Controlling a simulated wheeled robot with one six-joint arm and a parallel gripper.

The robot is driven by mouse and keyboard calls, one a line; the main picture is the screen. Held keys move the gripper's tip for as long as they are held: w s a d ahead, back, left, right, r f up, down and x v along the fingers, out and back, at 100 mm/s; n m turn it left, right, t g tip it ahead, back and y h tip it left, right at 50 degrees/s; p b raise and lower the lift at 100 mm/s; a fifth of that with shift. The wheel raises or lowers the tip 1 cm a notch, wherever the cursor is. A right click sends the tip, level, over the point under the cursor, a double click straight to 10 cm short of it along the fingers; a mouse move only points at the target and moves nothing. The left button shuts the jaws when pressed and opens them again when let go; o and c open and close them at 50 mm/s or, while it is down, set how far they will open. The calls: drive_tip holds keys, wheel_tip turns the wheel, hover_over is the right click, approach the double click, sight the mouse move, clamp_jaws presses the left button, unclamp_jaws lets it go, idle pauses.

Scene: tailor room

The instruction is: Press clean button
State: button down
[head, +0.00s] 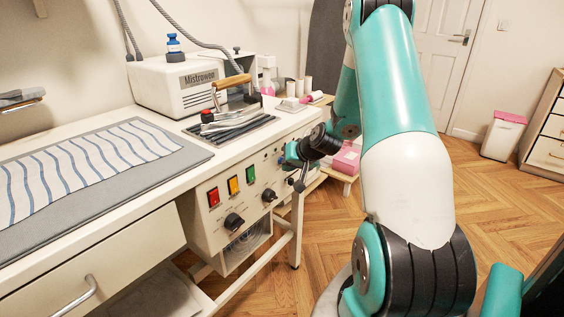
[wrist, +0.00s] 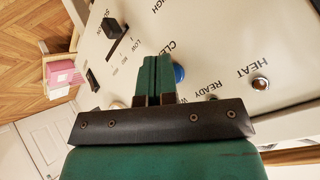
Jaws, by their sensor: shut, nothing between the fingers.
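The blue button (wrist: 179,73) is on the cream control panel (wrist: 215,35) in the wrist view. The partly covered word beside it begins with "CLE". My gripper (wrist: 155,62) is shut and empty, its green fingers held together just left of the button and partly overlapping its edge in the picture. I cannot tell whether the fingertips touch the panel or the button. In the head view my gripper (head: 299,182) is at the right end of the panel (head: 207,224), where my wrist hides part of the front.
The panel also has red (head: 213,197), yellow (head: 233,185) and green (head: 250,174) buttons and black knobs (head: 234,221). A heat lamp (wrist: 260,83) and a suction switch (wrist: 113,25) flank the blue button. An iron (head: 232,95) stands above. Pink boxes (head: 347,159) sit behind my wrist.

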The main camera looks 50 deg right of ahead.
drive_tip(key=shift+w, duration=0.1)
idle(0.3)
drive_tip(key=shift+s, duration=0.55)
drive_tip(key=s+b, duration=0.1)
drive_tip(key=s, duration=0.5)
drive_tip(key=shift+d, duration=0.25)
idle(0.8)
